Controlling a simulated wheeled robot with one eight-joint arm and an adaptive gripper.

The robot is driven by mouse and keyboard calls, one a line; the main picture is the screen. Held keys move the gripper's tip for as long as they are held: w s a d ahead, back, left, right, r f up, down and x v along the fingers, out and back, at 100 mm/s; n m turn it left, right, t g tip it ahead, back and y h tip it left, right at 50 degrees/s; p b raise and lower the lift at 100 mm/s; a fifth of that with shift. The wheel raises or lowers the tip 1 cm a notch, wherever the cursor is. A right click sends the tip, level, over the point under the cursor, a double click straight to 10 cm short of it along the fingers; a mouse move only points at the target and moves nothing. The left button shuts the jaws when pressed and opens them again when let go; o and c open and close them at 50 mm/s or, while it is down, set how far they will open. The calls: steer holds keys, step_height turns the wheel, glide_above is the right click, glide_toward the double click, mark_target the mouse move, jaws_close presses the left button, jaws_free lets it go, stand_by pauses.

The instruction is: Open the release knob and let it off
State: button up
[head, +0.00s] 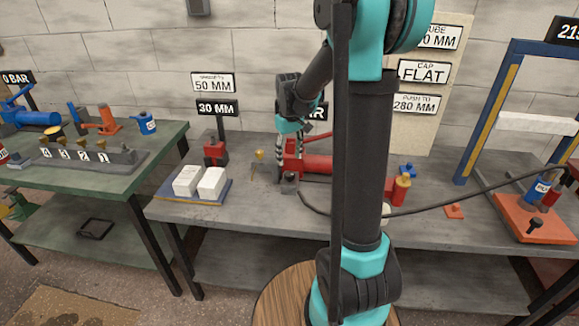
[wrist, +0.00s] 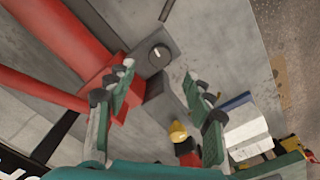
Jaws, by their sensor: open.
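The release knob (wrist: 159,55) is a dark round knob with a pale mark, on a grey block at the end of the red hand pump (wrist: 78,42). In the head view, the red pump (head: 318,165) lies on the grey bench, with the small grey knob block (head: 289,184) at its front left. My gripper (wrist: 158,74) is open and empty. Its fingers point toward the knob, one on either side in the picture, apart from it. In the head view my gripper (head: 291,150) hangs over the pump's left end and hides part of it.
White blocks (head: 212,182) lie on a blue tray to the left. A yellow-topped piece (head: 259,155) stands close left of my gripper. A black hose (head: 440,205) runs right to a blue press frame (head: 488,115). Bare bench lies in front.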

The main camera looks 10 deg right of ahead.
step_height(320, 180, up, 5)
steer(key=shift+f, duration=0.2)
steer(key=shift+s, duration=0.1)
steer(key=s+d+f+m+t, duration=0.2)
steer(key=s+f, duration=0.3)
steer(key=s, duration=0.6)
steer(key=s+d+f+m+t, duration=0.2)
steer(key=s+f, duration=0.3)
steer(key=s, duration=0.6)
steer(key=shift+f+m, duration=0.2)
steer(key=shift+m, duration=0.1)
steer(key=shift+c, duration=0.5)
